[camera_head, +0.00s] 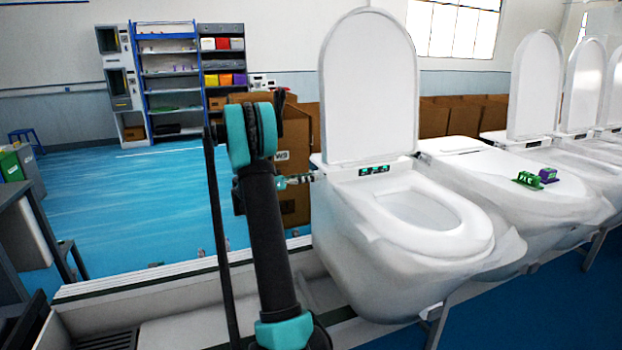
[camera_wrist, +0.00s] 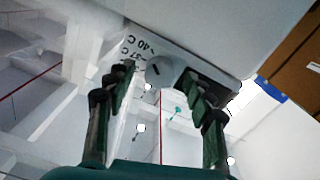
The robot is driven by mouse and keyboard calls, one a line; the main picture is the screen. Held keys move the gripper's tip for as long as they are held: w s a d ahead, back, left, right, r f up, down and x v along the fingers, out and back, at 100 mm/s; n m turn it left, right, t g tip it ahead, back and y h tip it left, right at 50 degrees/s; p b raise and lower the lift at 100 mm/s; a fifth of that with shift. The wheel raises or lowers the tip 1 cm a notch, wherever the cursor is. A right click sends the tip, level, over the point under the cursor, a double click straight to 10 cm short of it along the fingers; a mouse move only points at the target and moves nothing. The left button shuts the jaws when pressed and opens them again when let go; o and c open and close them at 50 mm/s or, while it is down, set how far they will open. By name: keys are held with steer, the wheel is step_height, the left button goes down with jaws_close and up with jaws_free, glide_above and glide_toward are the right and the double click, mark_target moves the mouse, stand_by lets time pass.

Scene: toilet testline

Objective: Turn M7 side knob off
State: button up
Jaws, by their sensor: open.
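The side knob (camera_wrist: 160,71) is a round grey dial with a dark mark on its face. It sits on a pale panel with "37 C" and "40 C" printed beside it. In the wrist view my gripper (camera_wrist: 159,78) is open, one finger on each side of the knob; I cannot tell whether they touch it. In the head view my gripper (camera_head: 299,180) is beside the left side of the nearest white toilet (camera_head: 345,225), whose lid (camera_head: 370,90) is up. The knob is not discernible in the head view. No M7 label is readable.
More white toilets (camera_head: 500,185) stand in a row to the right. Cardboard boxes (camera_head: 296,150) stand behind my arm. Shelves (camera_head: 170,80) line the back wall, with open blue floor (camera_head: 130,200) before them.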

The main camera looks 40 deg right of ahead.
steer(key=shift+s+d, duration=0.15)
steer(key=shift+d, duration=0.45)
steer(key=c, duration=1.2)
steer(key=shift+o, duration=0.2)
steer(key=n, duration=2.3)
steer(key=shift+n, duration=0.4)
